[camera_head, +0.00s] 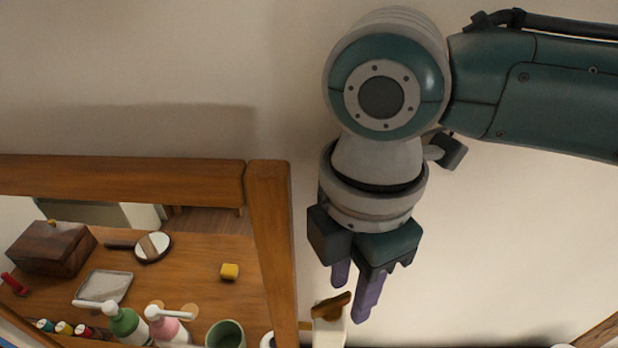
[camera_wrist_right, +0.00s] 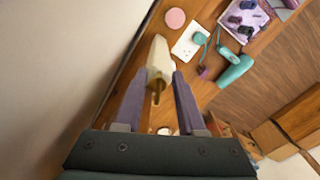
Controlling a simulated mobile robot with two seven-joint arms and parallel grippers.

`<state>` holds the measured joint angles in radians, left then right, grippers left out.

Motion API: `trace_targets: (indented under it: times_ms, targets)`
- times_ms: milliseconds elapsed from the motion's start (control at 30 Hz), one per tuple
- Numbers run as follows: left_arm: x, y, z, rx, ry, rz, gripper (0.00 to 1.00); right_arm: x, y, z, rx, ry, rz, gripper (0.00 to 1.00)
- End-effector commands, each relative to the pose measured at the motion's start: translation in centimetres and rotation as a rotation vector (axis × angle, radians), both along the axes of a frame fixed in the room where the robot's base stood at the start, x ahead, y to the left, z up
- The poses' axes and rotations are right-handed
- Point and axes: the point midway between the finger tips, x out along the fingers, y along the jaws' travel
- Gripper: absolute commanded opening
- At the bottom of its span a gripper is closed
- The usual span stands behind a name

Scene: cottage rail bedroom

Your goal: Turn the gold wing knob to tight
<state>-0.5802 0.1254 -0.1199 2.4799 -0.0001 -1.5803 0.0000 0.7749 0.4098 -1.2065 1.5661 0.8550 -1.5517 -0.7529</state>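The gold wing knob (camera_head: 332,306) is on a cream mount (camera_head: 329,332) beside the wooden mirror frame, low in the head view. It also shows in the right wrist view as a small brown-gold piece (camera_wrist_right: 158,87) in front of the cream mount (camera_wrist_right: 159,58). My right gripper (camera_head: 350,302) points down, just above and to the right of the knob in the head view. Its purple fingers are apart, and in the wrist view the knob appears between them with gaps on both sides. I cannot tell how deep the knob sits between them. My left gripper is out of view.
The wooden mirror frame (camera_head: 268,235) stands left of my right gripper. Its glass reflects a tabletop with a box, hand mirror, tray and bottles. In the wrist view, a pink disc (camera_wrist_right: 175,18), a white socket plate (camera_wrist_right: 189,38) and a teal hair dryer (camera_wrist_right: 234,70) lie beyond the mount.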

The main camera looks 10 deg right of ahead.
Motion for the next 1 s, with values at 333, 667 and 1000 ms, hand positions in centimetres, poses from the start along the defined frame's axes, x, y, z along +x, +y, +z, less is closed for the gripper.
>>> trace_targets:
  times_ms: [333,667,1000]
  targets:
    - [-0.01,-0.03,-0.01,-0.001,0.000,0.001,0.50,0.01,0.02,-0.08,0.000,0.000,0.001,0.26]
    - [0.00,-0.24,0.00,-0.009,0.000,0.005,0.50,0.01,0.02,-0.05,0.000,0.000,0.000,0.00]
    - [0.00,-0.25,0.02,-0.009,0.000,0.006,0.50,0.00,0.03,-0.03,0.001,0.000,0.001,0.00]
